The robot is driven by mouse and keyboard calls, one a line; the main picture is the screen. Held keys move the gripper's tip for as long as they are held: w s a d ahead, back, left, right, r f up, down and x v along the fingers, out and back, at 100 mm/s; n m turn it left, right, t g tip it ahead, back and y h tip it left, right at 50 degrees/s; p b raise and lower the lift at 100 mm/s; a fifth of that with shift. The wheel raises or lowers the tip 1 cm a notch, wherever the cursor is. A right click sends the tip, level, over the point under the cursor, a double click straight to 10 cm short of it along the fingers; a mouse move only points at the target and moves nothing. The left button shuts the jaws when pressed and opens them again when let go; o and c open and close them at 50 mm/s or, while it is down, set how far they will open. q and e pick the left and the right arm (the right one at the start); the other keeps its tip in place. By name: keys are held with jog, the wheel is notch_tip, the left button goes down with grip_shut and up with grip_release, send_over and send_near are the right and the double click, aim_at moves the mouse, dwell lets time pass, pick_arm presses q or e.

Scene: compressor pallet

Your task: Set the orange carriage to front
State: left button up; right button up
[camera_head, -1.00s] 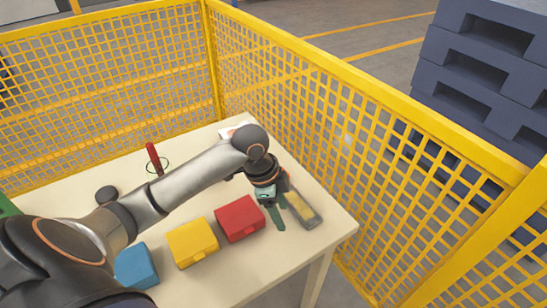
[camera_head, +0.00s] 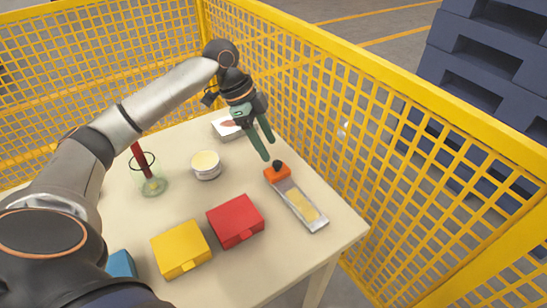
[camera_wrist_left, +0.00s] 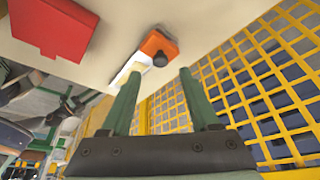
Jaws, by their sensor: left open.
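The orange carriage (camera_head: 277,173), with a black knob on top, sits at the far end of a grey metal track (camera_head: 318,225) with a yellowish strip along it. In the left wrist view the carriage (camera_wrist_left: 158,43) shows just beyond the fingertips, its dark knob towards me. My left gripper (camera_head: 267,148), with green fingers, is open and empty. It hangs just behind and above the carriage, apart from it. The fingers also show in the left wrist view (camera_wrist_left: 159,73), with clear space between them. My right gripper is not in view.
A red box (camera_head: 236,220), a yellow box (camera_head: 181,248) and a blue box (camera_head: 121,264) stand along the table's front. A white tub (camera_head: 206,166), a red rod (camera_head: 138,157) and a white tray (camera_head: 221,122) are left of the track. Yellow mesh fencing (camera_head: 400,165) encloses the table.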

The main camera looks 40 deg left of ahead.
aim_at(277, 163)
pick_arm(q)
jog(key=x, duration=0.5)
jog(key=shift+r, duration=0.1)
grip_shut()
dwell(0.4)
dwell(0.9)
